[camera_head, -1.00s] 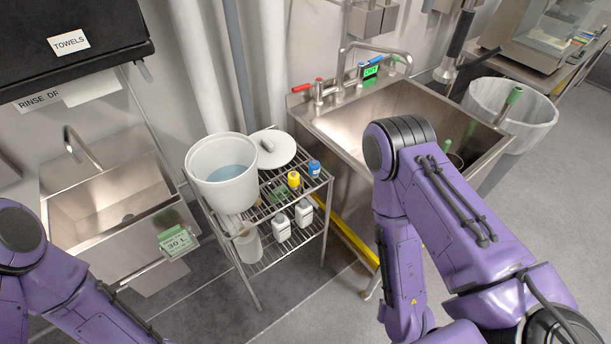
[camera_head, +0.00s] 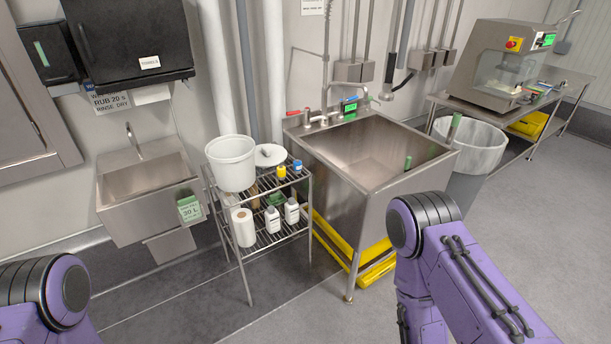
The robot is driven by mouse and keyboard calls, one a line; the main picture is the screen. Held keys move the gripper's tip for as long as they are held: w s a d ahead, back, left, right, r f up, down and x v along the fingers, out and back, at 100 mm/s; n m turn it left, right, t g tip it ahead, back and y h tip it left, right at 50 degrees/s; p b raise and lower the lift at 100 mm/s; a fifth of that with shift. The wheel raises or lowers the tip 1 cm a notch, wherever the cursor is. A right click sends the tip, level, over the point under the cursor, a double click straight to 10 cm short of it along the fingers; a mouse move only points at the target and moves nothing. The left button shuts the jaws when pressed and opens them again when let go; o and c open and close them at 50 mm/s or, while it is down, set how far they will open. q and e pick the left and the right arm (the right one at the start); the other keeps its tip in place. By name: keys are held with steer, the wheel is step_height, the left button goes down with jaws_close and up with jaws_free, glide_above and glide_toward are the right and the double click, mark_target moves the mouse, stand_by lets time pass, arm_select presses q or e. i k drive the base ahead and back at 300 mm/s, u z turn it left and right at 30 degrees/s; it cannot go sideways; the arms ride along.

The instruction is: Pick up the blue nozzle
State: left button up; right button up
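A small blue piece (camera_head: 298,165), which looks like the blue nozzle, stands on the top shelf of the wire rack (camera_head: 263,190), at its right back corner. A similar yellow piece (camera_head: 281,172) stands just left of it. My purple left arm shows at the bottom left and my purple right arm at the bottom right. Both grippers are out of the picture. Nothing of mine is near the rack's top shelf.
A white bucket (camera_head: 232,165) and a round white lid (camera_head: 269,155) share the top shelf. White bottles (camera_head: 272,219) and a roll (camera_head: 243,228) sit below. A steel sink (camera_head: 372,190) stands close on the right, a small basin (camera_head: 147,205) on the left. The floor in front is clear.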

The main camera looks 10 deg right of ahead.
mark_target(297, 163)
steer(key=z, duration=0.6)
steer(key=i, duration=0.55)
steer(key=z, duration=0.75)
steer(key=i, duration=0.8)
steer(key=u, duration=0.25)
